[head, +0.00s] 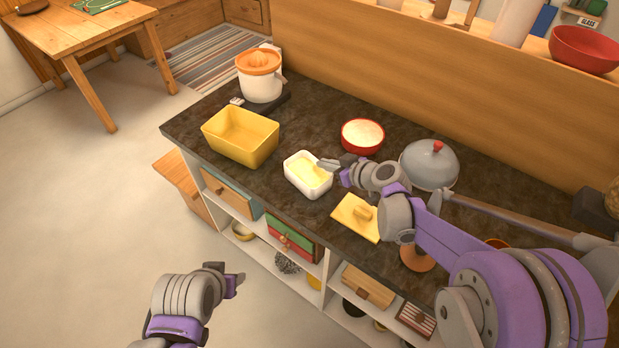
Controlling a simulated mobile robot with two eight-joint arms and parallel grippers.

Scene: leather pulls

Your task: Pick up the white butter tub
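The white butter tub (301,184) stands upright on the dark counter, with yellow butter inside. My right gripper (329,164) is at the tub's right rim, and its fingertips overlap that rim in the view. I cannot tell whether the fingers touch or grip the rim. A yellow lid with a knob (355,224) lies on the counter just right of and in front of the tub. My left gripper (240,279) is low over the floor in front of the counter, away from the tub; its finger opening cannot be made out.
A yellow bin (240,153) stands left of the tub, with a citrus juicer (260,75) behind it. A red bowl (362,137) and a grey dome with a red knob (428,166) stand behind and to the right. Drawers and shelves lie under the counter's front edge.

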